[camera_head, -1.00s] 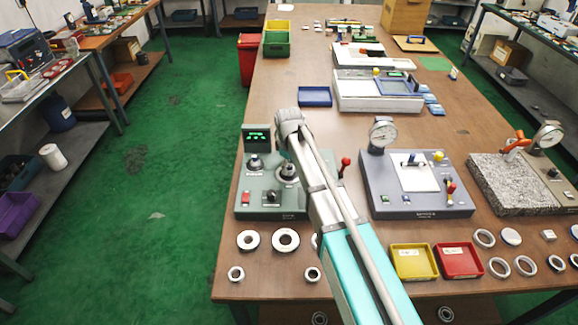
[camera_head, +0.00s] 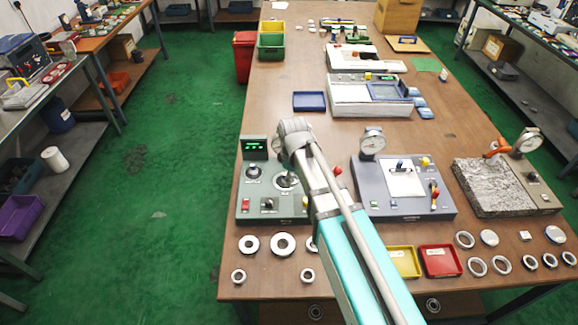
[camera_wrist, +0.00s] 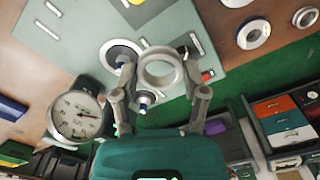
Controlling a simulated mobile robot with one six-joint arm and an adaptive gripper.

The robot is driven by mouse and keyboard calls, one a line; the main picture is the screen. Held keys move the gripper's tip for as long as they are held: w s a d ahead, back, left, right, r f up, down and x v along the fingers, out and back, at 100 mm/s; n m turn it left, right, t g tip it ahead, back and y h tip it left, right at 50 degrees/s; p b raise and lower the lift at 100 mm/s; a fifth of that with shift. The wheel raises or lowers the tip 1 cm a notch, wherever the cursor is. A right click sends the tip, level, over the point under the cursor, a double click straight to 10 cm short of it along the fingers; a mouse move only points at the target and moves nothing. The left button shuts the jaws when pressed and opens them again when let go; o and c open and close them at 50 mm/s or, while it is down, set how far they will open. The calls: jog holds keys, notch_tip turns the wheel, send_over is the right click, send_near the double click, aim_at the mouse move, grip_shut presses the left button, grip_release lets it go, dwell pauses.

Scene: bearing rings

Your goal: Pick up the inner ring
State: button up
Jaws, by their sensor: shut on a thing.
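The inner ring (camera_wrist: 160,84), a pale steel ring, is held between the two fingertips of my gripper (camera_wrist: 160,70) in the wrist view. The gripper is shut on its outer sides, and I look through its open hole. Behind it is the grey-green face of a gauge device (camera_wrist: 75,38), with a dark round seat and a blue-tipped post. In the head view, my arm covers part of that device (camera_head: 246,211), and the gripper and held ring are hidden. Two loose rings (camera_head: 283,244) (camera_head: 249,245) lie in front of the device.
A dial gauge (camera_wrist: 78,115) stands close to my fingers in the wrist view. A second gauge device (camera_head: 420,206), a yellow tray (camera_head: 402,273), a red tray (camera_head: 440,274) and several rings occupy the table (camera_head: 300,125) to the right. Green floor lies left of the table.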

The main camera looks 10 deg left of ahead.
jog(key=shift+s+d+r+p, duration=0.15)
jog(key=shift+s+d+r, duration=0.1)
jog(key=shift+s, duration=0.25)
jog(key=shift+s+d+r+p, duration=0.2)
jog(key=shift+s+r, duration=0.05)
jog(key=shift+s, duration=0.2)
jog(key=shift+s+d+r+p, duration=0.15)
jog(key=shift+s+d+r, duration=0.1)
jog(key=shift+s, duration=0.25)
